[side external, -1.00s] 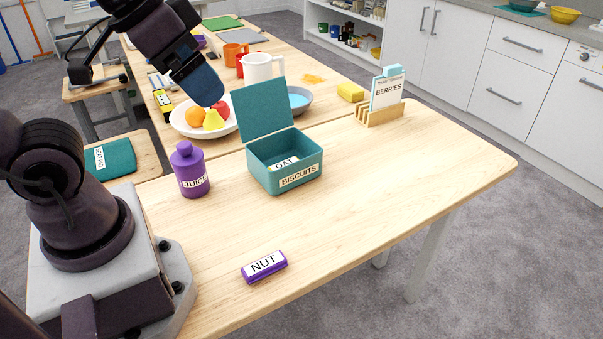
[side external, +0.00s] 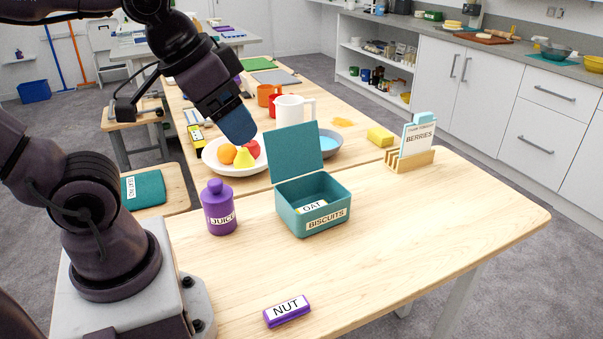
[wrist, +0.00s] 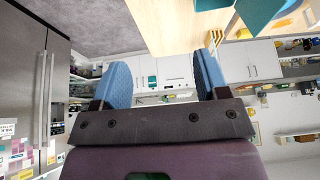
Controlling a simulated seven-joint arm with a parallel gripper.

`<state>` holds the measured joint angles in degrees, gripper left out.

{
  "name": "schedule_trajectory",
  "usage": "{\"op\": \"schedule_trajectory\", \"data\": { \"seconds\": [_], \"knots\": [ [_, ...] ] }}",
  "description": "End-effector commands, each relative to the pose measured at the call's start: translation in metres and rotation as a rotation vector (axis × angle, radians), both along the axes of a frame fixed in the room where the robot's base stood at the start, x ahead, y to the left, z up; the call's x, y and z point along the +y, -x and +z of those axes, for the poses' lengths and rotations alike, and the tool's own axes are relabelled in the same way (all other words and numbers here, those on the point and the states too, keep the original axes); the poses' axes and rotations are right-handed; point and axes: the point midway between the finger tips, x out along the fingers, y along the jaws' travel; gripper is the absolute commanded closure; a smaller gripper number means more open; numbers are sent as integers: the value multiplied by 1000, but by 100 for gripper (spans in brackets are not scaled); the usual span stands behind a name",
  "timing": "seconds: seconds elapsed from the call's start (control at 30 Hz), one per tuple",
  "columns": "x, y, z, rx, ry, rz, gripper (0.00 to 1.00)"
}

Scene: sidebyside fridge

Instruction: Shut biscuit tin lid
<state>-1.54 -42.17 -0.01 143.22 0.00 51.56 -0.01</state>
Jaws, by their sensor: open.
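The teal biscuit tin (side external: 322,219), labelled BISCUITS, stands on the wooden table. Its lid (side external: 297,153) is raised, standing nearly upright and leaning slightly back from the rear edge. An item labelled OAT (side external: 312,207) lies inside. My gripper (side external: 238,124) is in the air to the left of the lid, over the fruit plate in the picture, apart from the tin. In the wrist view my gripper (wrist: 162,82) shows two blue fingers spread wide with nothing between them. A teal surface at the top right of that view may be the lid; I cannot tell.
A purple juice bottle (side external: 218,207) stands left of the tin. A card rack (side external: 410,160) stands right, and a purple NUT bar (side external: 287,312) lies in front. Table right of the tin is clear.

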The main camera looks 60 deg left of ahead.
Motion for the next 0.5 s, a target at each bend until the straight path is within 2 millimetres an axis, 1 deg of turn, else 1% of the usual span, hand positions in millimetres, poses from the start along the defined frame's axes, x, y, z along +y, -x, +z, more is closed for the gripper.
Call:
{"op": "schedule_trajectory", "data": {
  "seconds": [0.03,0.07,0.17,0.27,0.3,0.37,0.4,0.47,0.5],
  "knots": [
    [6,-2,-8,40,1,29,44],
    [10,-4,-12,65,2,47,51],
    [27,-22,-17,132,11,123,51],
    [52,-50,-17,200,32,205,51],
    [63,-62,-17,226,41,230,51],
    [80,-79,-18,265,56,262,51],
    [93,-90,-19,289,67,278,51],
    [113,-106,-23,326,86,299,51],
    [128,-116,-27,349,101,311,51]
  ]
}}
